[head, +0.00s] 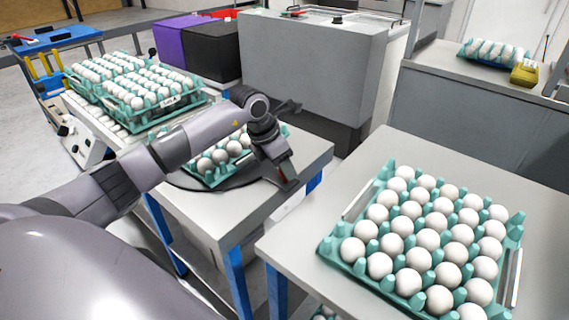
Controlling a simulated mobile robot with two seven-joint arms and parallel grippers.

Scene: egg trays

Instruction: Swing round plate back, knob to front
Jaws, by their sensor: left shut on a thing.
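The dark round plate (240,180) lies on the small light table with blue legs, in the middle of the head view. A teal tray of white eggs (212,170) sits on it, partly hidden behind my left arm. My left gripper (286,174) reaches down to the plate's right edge, near the table's front right corner. It is shut on the plate's knob, which the fingers mostly hide. My right gripper is not in view.
Another full egg tray (345,258) stands on the grey table at right. More egg trays (192,101) stand at back left. A large grey cabinet (312,70) stands behind the plate's table. A narrow gap separates the two near tables.

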